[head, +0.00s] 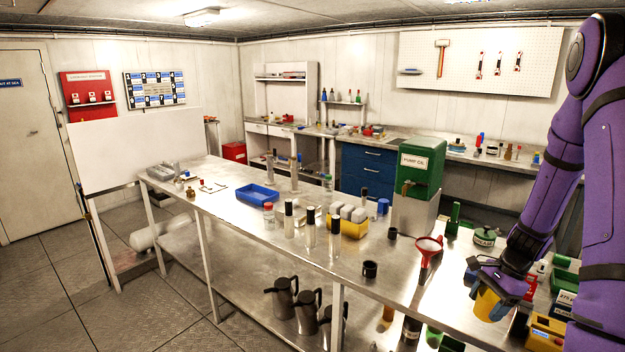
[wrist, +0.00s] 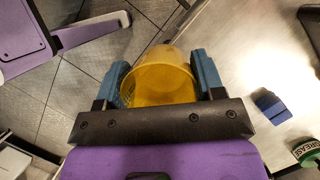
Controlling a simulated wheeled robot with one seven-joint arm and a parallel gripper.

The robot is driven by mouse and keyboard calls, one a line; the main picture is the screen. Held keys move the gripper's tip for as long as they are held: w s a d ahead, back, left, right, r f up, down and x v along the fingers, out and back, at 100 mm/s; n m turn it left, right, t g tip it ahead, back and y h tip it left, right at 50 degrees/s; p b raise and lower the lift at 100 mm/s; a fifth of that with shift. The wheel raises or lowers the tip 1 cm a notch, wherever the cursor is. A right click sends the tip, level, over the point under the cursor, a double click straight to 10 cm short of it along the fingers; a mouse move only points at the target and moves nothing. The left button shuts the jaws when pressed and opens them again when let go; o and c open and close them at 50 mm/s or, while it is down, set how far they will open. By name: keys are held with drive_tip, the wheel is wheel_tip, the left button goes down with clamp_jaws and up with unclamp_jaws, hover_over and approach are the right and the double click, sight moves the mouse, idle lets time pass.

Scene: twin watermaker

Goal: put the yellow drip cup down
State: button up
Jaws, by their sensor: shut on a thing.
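The yellow drip cup (head: 487,303) is in my gripper (head: 484,292) at the lower right of the head view. In the wrist view the yellow drip cup (wrist: 158,78) sits between the two blue fingers of my gripper (wrist: 160,76), which are shut on its sides. I look into its open mouth, and it seems empty. The cup is by the near edge of the steel table (wrist: 232,50); in the wrist view, floor shows behind it. I cannot tell its exact height.
A green pump oil tank (head: 421,169) stands further back. Boxes, including a yellow one (head: 545,333), crowd the right. Bare tabletop (head: 400,292) lies left of the cup.

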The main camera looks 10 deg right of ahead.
drive_tip(key=w+a+f+n+g+h, duration=0.2)
drive_tip(key=w+a+f+n, duration=0.1)
drive_tip(key=w+a+n, duration=0.4)
drive_tip(key=w+a+f+n+g+h, duration=0.2)
drive_tip(key=w+a+f+n, duration=0.2)
drive_tip(key=w+a+n, duration=0.4)
drive_tip(key=a+n, duration=0.3)
drive_tip(key=a, duration=0.4)
drive_tip(key=shift+w+a+g, duration=0.3)
drive_tip(key=shift+a, duration=0.1)
drive_tip(key=shift+f, duration=0.1)
